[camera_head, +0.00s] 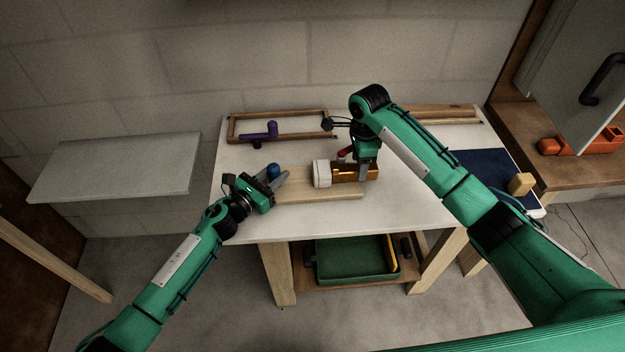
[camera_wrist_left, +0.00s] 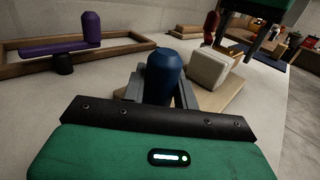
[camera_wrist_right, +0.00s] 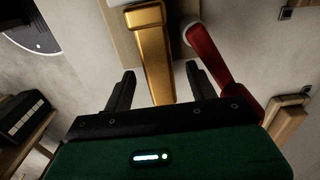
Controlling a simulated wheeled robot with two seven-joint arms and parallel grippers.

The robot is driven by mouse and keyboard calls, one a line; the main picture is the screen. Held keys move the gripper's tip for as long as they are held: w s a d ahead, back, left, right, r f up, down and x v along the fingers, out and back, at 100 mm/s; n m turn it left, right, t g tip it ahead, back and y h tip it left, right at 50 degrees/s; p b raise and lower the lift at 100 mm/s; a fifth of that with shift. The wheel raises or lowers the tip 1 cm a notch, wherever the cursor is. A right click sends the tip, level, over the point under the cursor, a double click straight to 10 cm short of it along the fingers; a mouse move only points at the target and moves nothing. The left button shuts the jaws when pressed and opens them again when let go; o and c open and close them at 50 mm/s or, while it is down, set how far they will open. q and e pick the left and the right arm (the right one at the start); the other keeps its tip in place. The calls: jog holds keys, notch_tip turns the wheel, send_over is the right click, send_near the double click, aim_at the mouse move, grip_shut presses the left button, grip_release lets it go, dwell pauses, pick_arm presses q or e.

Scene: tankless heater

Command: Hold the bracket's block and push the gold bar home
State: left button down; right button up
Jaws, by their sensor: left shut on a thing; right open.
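A blue round-topped block (camera_head: 273,170) stands at the left end of a wooden board (camera_head: 300,195). My left gripper (camera_head: 281,180) is shut on it, and the left wrist view shows the blue block (camera_wrist_left: 162,75) between the fingers. A white block (camera_head: 321,174) sits on the board, with the gold bar (camera_head: 352,175) extending right from it. My right gripper (camera_wrist_right: 160,90) is open, and the bar's end (camera_wrist_right: 155,70) shows between its fingers in the right wrist view. Contact between right fingers and bar cannot be told.
A wooden frame (camera_head: 232,130) with a purple part (camera_head: 258,133) is at the table's back left. A dark blue mat (camera_head: 480,172) and a yellow block (camera_head: 521,184) are at the right. A green bin (camera_head: 350,262) is on the shelf below. The table's left front is clear.

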pick_arm(q)
jog(key=shift+a, duration=0.1)
pick_arm(e)
notch_tip(320, 180, up, 9)
jog(key=shift+r, duration=0.2)
pick_arm(q)
jog(key=c, duration=1)
grip_release()
jog(key=v, duration=1.2)
pick_arm(e)
jog(key=shift+a+f, duration=0.1)
